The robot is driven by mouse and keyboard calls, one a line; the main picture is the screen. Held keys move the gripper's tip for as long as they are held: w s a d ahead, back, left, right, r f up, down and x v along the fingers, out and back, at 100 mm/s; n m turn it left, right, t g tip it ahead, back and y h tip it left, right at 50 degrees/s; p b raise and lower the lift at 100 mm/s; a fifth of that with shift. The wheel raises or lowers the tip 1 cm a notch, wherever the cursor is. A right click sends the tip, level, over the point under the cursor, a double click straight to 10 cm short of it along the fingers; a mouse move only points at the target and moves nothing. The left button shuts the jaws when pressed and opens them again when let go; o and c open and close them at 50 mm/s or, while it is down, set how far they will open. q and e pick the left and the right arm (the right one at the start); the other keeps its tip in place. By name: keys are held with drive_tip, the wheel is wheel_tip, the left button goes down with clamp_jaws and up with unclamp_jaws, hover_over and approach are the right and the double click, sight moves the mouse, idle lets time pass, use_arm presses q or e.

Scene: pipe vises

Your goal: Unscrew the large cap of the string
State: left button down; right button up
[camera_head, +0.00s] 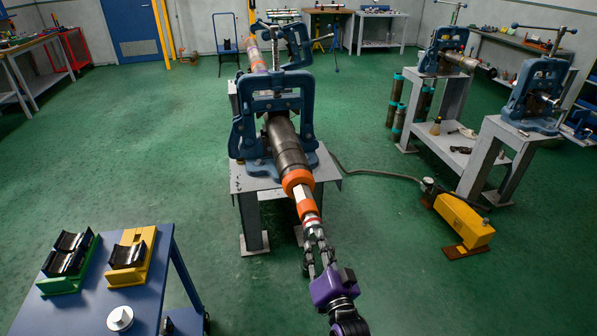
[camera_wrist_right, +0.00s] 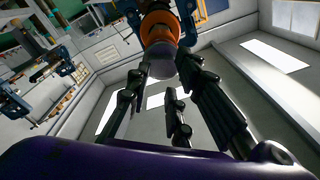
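The string (camera_head: 287,146) is a long dark metal pipe clamped in a blue vise, its near end pointing toward me. An orange collar, seemingly the large cap (camera_head: 298,182), sits around that end. A narrower white and orange-red tip (camera_head: 308,207) extends beyond it. My purple right gripper (camera_head: 313,232) is at this tip, with its fingers spread apart. In the right wrist view the orange collar (camera_wrist_right: 160,25) and a grey round end (camera_wrist_right: 178,62) lie ahead between the fingertips. Whether the fingers touch it is unclear. My left gripper is not in view.
The blue vise (camera_head: 273,125) stands on a grey metal stand (camera_head: 248,225). A blue table (camera_head: 150,300) with green and yellow holders is at the lower left. A yellow pedal unit (camera_head: 463,222) lies on the floor at right. Vise stands are farther right; open floor lies left.

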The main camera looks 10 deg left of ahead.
sight(314, 229)
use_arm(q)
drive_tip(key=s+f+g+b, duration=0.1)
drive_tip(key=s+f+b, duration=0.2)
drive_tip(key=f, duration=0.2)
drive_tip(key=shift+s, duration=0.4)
use_arm(e)
drive_tip(key=m, duration=2.1)
drive_tip(key=shift+a+r+m+h, duration=0.1)
drive_tip(key=shift+a+m+h, duration=0.2)
drive_tip(key=shift+h, duration=0.1)
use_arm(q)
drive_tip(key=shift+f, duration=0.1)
use_arm(e)
drive_tip(key=shift+w, duration=0.1)
drive_tip(key=shift+x, duration=1.05)
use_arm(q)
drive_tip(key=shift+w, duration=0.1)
use_arm(e)
drive_tip(key=shift+d+r, duration=0.25)
